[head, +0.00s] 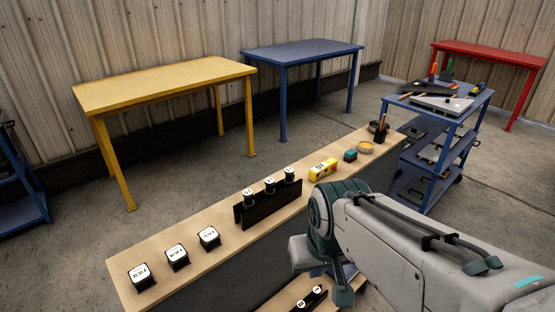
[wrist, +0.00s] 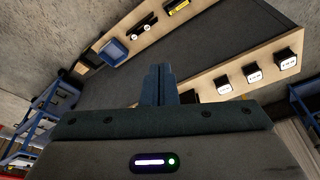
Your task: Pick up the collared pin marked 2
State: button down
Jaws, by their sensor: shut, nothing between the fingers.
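Small black pieces with white marked tops, likely the pins, show in two places in the head view. Three pieces (head: 269,185) stand in a dark rack (head: 262,208) on the long wooden bench top. Two more (head: 302,303) sit in a dark holder on a lower wooden surface, partly cut off by the frame's bottom edge. Two white-faced pieces (wrist: 134,36) also show in the wrist view, beyond my fingers. I cannot read which one is marked 2. My gripper (wrist: 158,72) is shut and empty, well apart from them. In the head view my arm hides much of the lower surface.
Three black boxes with white labels (head: 177,257) stand on the bench's near left end. A yellow box (head: 323,169), a small teal block (head: 350,156) and a round dish (head: 366,148) lie farther along. A blue tray (wrist: 113,51) shows in the wrist view. A blue cart (head: 452,110) stands at right.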

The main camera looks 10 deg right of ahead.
aim_at(289, 179)
jog(key=z, duration=2.35)
jog(key=i, duration=1.8)
jog(key=u, duration=3.75)
jog(key=i, duration=0.5)
jog(key=z, duration=0.05)
